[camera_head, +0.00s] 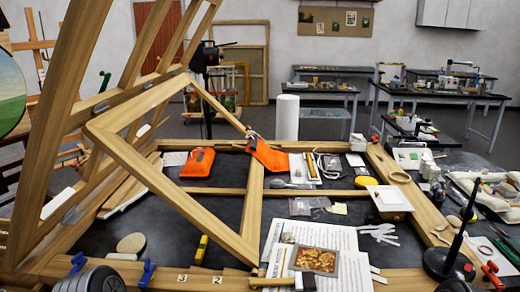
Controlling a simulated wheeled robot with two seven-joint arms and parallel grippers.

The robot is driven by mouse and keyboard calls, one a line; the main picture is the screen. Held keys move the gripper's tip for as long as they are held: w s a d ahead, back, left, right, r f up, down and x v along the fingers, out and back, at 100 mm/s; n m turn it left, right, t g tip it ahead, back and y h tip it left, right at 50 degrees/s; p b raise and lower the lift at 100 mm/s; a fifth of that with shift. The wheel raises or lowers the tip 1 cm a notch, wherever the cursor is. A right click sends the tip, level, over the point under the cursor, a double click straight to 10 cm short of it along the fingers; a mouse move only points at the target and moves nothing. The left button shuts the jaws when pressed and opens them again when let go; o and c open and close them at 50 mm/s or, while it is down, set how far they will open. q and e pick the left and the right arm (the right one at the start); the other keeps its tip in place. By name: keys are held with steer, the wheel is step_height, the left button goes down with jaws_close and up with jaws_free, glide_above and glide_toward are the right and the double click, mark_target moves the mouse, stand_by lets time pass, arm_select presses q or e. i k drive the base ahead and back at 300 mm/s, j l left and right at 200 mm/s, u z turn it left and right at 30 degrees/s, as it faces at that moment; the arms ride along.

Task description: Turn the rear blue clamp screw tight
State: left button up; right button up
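Two small blue clamps stand at the front left of the wooden frame. One blue clamp (78,262) is at the far left and sits slightly farther back. The other blue clamp (148,272) is to its right, at the front rail. Their screws are too small to make out, so I cannot tell how tight they are. Neither of my grippers shows in the head view. A dark ribbed round part (92,280) at the bottom left edge is close to both clamps; I cannot tell what it is.
A large tilted wooden frame (150,180) rises over the left side. A black upright rod (463,222) and red clamp (492,272) stand at right.

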mark_target(76, 259)
steer(key=u, duration=1.45)
